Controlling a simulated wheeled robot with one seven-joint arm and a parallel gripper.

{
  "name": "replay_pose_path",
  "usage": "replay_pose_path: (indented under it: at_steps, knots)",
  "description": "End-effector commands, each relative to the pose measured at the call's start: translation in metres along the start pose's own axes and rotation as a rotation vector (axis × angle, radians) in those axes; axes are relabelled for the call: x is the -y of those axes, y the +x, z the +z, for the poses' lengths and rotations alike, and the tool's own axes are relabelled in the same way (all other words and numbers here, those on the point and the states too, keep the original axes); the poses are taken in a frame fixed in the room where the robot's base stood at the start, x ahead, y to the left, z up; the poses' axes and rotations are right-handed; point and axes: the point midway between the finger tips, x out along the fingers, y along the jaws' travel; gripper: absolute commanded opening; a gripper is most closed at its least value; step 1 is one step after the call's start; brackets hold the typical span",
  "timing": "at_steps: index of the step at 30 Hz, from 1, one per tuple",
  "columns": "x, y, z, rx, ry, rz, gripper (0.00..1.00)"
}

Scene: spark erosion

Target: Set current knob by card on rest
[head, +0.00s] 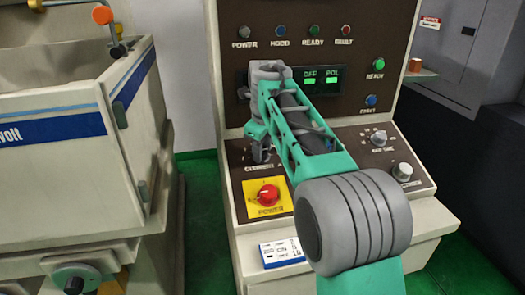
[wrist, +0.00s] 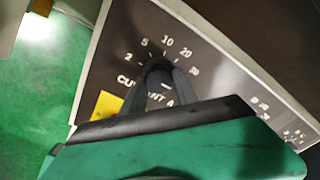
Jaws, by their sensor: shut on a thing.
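My gripper (head: 261,152) reaches down to the left part of the lower sloped panel in the head view. In the wrist view my gripper (wrist: 161,72) is shut on the current knob (wrist: 164,85), inside an arc of marks reading 2, 5, 10, 20 and what looks like 30. A small light mark shows between the fingers; I cannot tell surely which number the knob points to. The knob is hidden behind my gripper in the head view. The card (head: 282,252), white and blue, lies on the rest (head: 334,274) below the panel; its print is too small to read surely.
A red power knob (head: 268,195) on a yellow plate sits just below my gripper. Two grey knobs, one upper (head: 379,139) and one lower (head: 402,171), are to the right. Green displays (head: 322,79) are above. A machine tank (head: 75,150) stands at left.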

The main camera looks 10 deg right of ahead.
Motion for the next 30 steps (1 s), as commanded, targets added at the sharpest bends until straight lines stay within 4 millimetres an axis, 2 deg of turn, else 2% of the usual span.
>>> replay_pose_path:
  at_steps: [1,11,12,19,27,30]
  knots:
    - [-0.002,0.005,-0.002,-0.009,0.005,0.009,0.00]
    - [-0.002,0.005,-0.002,-0.010,0.007,0.009,0.00]
    - [-0.002,0.005,-0.002,-0.010,0.007,0.009,0.38]
    - [-0.002,0.005,-0.002,-0.008,0.006,0.007,0.57]
    - [-0.001,0.002,-0.001,-0.003,0.005,0.003,0.58]
    - [0.000,-0.005,0.000,-0.001,0.004,0.000,0.58]
